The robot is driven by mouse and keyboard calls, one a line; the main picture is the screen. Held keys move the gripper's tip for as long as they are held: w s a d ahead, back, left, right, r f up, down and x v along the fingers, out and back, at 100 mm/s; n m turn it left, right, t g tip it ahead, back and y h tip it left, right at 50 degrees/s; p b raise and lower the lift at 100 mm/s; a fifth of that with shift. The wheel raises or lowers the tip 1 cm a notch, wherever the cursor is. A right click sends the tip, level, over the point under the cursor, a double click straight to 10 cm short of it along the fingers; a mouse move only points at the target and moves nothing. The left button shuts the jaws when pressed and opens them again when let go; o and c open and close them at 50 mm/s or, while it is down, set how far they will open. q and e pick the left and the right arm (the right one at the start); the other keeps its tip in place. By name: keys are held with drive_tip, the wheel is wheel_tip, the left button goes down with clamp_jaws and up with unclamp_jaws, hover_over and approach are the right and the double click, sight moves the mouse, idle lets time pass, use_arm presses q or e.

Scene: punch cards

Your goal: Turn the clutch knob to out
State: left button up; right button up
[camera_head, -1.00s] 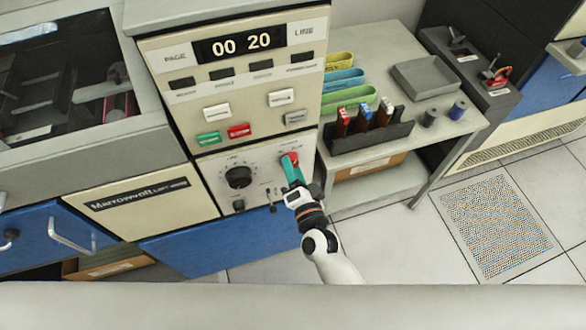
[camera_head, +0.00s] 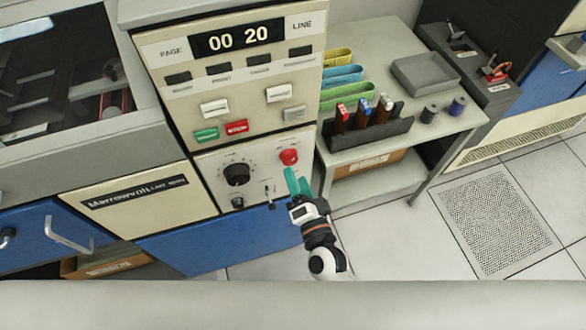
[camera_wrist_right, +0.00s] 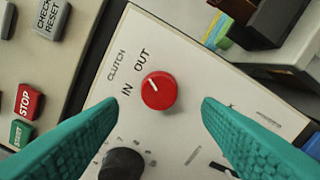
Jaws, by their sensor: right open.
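The red round clutch knob (camera_head: 289,157) is on the cream lower control panel (camera_head: 264,158), right of a black dial. In the right wrist view the knob (camera_wrist_right: 159,90) lies between and beyond my fingertips, with clear space around it. Its white line points up and left, closer to the OUT label (camera_wrist_right: 143,60) than to the IN label (camera_wrist_right: 127,88). My right gripper (camera_head: 297,172), with teal fingers, is open and empty, just below and in front of the knob, apart from it. My left gripper is not in view.
The black dial (camera_head: 236,174) and small toggle levers (camera_head: 269,196) are near the knob. Red and green buttons (camera_head: 206,135) are above. The floor in front is free.

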drive_tip(key=b+v, duration=0.1)
drive_tip(key=v, duration=0.6)
drive_tip(key=shift+s, duration=0.2)
drive_tip(key=s+d+f+n+g+h, duration=0.1)
drive_tip(key=s+d+f+n+g, duration=0.15)
drive_tip(key=f, duration=0.65)
drive_tip(key=s+d+f+n+g, duration=0.2)
drive_tip(key=f+g, duration=0.1)
drive_tip(key=f, duration=0.6)
drive_tip(key=s+d+f+n+g+h, duration=0.1)
drive_tip(key=s+d+f+n+g, duration=0.1)
drive_tip(key=f, duration=0.7)
drive_tip(key=s+d+f+n+g+h, duration=0.1)
drive_tip(key=s+d+f+n+g, duration=0.1)
drive_tip(key=s+d+f+g, duration=0.2)
drive_tip(key=s+d+f+n+g+h, duration=0.2)
drive_tip(key=s+d+f+g, duration=0.2)
drive_tip(key=s+d+f, duration=0.5)
drive_tip(key=s+f, duration=0.3)
drive_tip(key=s, duration=0.5)
drive_tip(key=shift+d+g+h, duration=0.3)
drive_tip(key=shift+d+g, duration=0.05)
drive_tip(key=shift+n, duration=0.25)
